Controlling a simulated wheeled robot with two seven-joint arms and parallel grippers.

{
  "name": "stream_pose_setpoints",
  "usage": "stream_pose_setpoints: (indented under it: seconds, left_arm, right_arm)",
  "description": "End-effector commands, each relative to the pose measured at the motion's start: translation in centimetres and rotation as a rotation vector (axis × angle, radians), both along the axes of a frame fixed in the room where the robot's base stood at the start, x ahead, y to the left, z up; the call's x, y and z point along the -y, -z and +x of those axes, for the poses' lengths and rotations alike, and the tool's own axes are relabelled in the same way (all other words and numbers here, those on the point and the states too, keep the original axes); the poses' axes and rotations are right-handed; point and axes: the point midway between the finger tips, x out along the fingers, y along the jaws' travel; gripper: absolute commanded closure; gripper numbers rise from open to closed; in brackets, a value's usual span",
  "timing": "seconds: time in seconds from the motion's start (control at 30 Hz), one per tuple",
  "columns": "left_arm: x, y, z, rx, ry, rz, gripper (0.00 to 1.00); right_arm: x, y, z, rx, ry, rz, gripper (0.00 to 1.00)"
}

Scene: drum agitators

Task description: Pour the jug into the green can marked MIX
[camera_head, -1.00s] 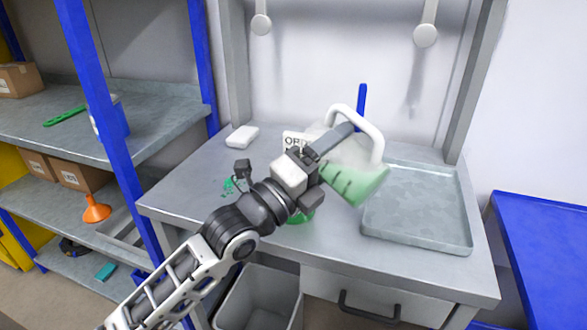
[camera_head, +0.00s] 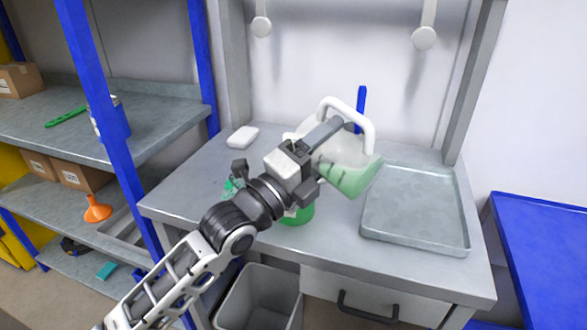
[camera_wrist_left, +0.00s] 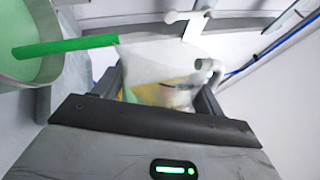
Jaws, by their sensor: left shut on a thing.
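My left gripper (camera_head: 312,165) is shut on the translucent jug (camera_head: 350,155), which has a white handle and green liquid inside. The jug is tilted above the bench. A green can (camera_head: 297,213) stands below and behind my gripper, mostly hidden; its marking cannot be read. In the left wrist view the jug (camera_wrist_left: 160,62) is between my fingers (camera_wrist_left: 162,95). A green streak, which looks like poured liquid, runs from the jug's lip into an open container (camera_wrist_left: 50,60) holding green liquid at the left. My right gripper is not in view.
A shallow grey tray (camera_head: 462,215) lies right of the jug. A white block (camera_head: 243,137) sits at the back left, and a small green-marked thing (camera_head: 232,187) shows beside my wrist. A blue upright (camera_head: 361,100) is behind the jug. A grey bin (camera_head: 262,290) stands below the bench.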

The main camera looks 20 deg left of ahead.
Motion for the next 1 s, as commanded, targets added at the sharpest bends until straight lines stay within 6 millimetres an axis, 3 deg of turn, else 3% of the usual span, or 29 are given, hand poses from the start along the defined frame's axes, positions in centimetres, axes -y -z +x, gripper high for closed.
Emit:
stream_pose_setpoints:
  seconds: [0.67, 1.0]
  left_arm:
    - [-0.9, -1.3, 0.5, -0.034, -0.001, -0.067, 0.56]
    - [-1.1, -0.9, 0.6, -0.056, -0.001, -0.107, 0.56]
  right_arm:
    - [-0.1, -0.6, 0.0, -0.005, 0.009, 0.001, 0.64]
    - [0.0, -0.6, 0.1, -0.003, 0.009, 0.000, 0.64]
